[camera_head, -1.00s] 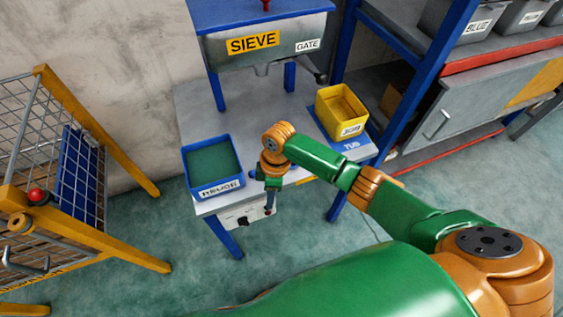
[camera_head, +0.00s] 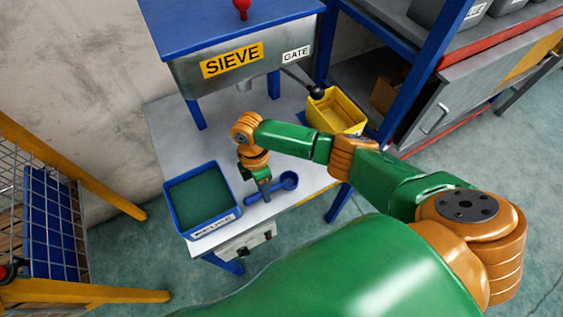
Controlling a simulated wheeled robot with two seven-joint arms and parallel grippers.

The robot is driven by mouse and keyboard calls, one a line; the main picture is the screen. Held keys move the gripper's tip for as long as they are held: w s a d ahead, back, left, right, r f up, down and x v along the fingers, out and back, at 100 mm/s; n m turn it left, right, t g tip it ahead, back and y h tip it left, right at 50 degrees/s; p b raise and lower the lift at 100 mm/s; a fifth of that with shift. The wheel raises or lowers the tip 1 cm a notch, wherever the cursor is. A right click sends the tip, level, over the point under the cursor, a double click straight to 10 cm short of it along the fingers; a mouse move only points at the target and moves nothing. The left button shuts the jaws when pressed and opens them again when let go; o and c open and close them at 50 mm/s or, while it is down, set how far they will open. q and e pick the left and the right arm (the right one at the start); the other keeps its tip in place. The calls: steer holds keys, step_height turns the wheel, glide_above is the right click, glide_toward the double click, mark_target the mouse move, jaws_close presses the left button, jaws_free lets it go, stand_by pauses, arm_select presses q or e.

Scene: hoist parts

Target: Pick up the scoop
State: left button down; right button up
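A blue scoop (camera_head: 288,181) lies on the light grey table top, its round bowl to the right and its handle running left. My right gripper (camera_head: 265,193) points down at the scoop's handle and covers part of it. The fingers are small and seen from above, so I cannot tell whether they are open or shut, or touching the handle. My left gripper is not in view.
A blue bin of green material (camera_head: 230,217) stands left of the scoop. The sieve (camera_head: 212,77) stands behind on blue legs, its gate lever (camera_head: 303,82) reaching right. A yellow tub (camera_head: 340,112) stands at the back right.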

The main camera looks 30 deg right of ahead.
steer(key=shift+w+f, duration=0.1)
steer(key=shift+f, duration=0.2)
jaws_close()
step_height(320, 180, up, 10)
steer(key=p, duration=0.1)
steer(key=c, duration=0.5)
jaws_free()
steer(key=shift+c, duration=0.2)
jaws_close()
